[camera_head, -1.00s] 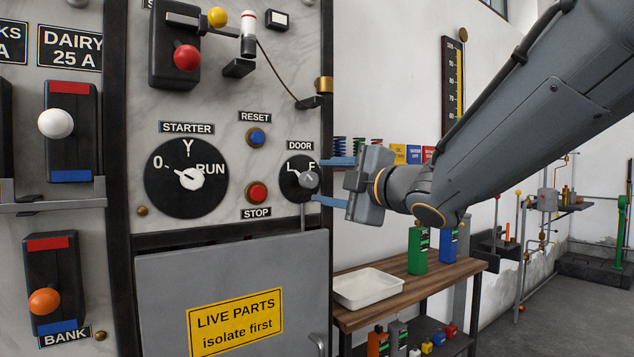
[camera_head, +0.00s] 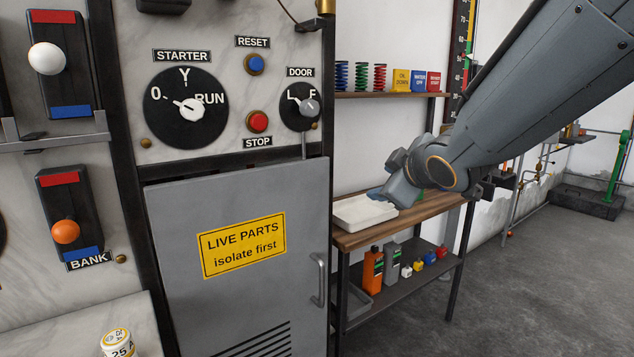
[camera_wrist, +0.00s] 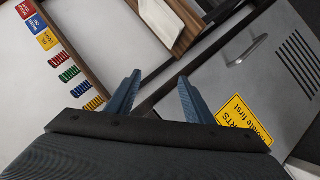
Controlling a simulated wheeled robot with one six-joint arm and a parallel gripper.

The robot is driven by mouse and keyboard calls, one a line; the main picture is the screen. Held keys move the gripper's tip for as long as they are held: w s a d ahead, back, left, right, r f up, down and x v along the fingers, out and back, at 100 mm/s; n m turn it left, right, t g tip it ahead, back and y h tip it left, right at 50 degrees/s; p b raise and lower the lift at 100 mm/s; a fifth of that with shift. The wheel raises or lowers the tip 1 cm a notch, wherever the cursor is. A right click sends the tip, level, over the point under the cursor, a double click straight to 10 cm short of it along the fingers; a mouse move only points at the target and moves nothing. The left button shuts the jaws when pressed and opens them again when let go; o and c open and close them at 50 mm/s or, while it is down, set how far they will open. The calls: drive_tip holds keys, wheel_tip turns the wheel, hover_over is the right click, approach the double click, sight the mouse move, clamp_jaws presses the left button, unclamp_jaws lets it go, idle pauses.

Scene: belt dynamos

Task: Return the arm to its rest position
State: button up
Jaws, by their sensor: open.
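My gripper (camera_head: 378,194) is in the head view, to the right of the grey cabinet door, in front of the bench with the white tray. It is apart from the panel. Its two blue fingers, also in the wrist view (camera_wrist: 158,85), are spread with nothing between them. My arm comes in from the upper right and reaches down and left. The small DOOR knob (camera_head: 309,106) is up and left of the gripper, untouched.
The grey cabinet door (camera_head: 240,300) with a yellow LIVE PARTS sign looks shut. A white tray (camera_head: 349,213) lies on the wooden bench (camera_head: 424,212). Coloured springs and boxes stand on a shelf (camera_head: 390,95) behind. Open floor (camera_head: 520,280) lies right of the bench.

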drive_tip(key=s+d+f+m+g+h+p, duration=0.2)
drive_tip(key=s+d+f+m+g, duration=0.25)
drive_tip(key=s+f, duration=0.35)
drive_tip(key=s+f+m+g+p, duration=0.1)
drive_tip(key=s+f+m+g, duration=0.2)
drive_tip(key=s, duration=0.6)
drive_tip(key=s+f+m+g+p, duration=0.1)
drive_tip(key=s+f+m+g, duration=0.3)
drive_tip(key=s+f, duration=0.4)
drive_tip(key=shift+s+g+p, duration=0.4)
drive_tip(key=shift+s+g, duration=0.2)
drive_tip(key=shift+g, duration=0.05)
drive_tip(key=shift+f, duration=0.1)
